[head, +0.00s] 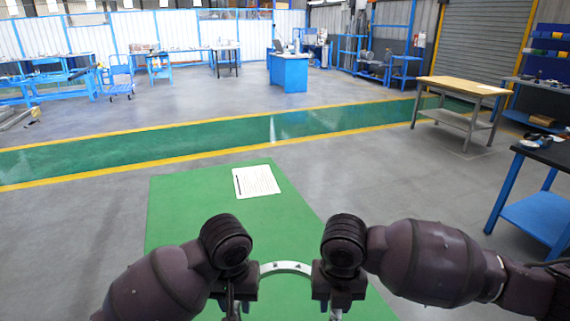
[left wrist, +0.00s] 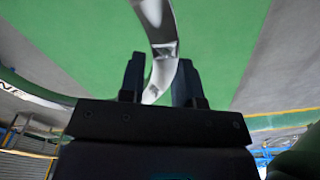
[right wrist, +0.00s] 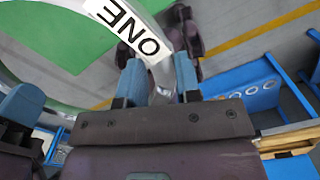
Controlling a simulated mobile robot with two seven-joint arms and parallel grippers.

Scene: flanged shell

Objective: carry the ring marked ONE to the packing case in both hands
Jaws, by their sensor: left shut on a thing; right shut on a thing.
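The ring (head: 287,267) is a pale metal hoop, and its upper arc shows between my two grippers in the head view. The label ONE (right wrist: 130,28) is on it in the right wrist view, close to the right jaws. My left gripper (left wrist: 160,70) is shut on the ring (left wrist: 158,30), which passes between its fingers. My right gripper (right wrist: 160,68) is shut on the ring beside the label. The ring is held in front of me above the green mat (head: 180,210). The lower part of the ring is out of the head view. I cannot make out the packing case.
A printed sheet (head: 256,181) lies on the mat. A wood-topped table (head: 460,86) stands at the right, and a dark-topped bench with blue legs (head: 545,152) stands nearer. A blue desk (head: 289,73) is farther back. The floor beyond the mat is clear.

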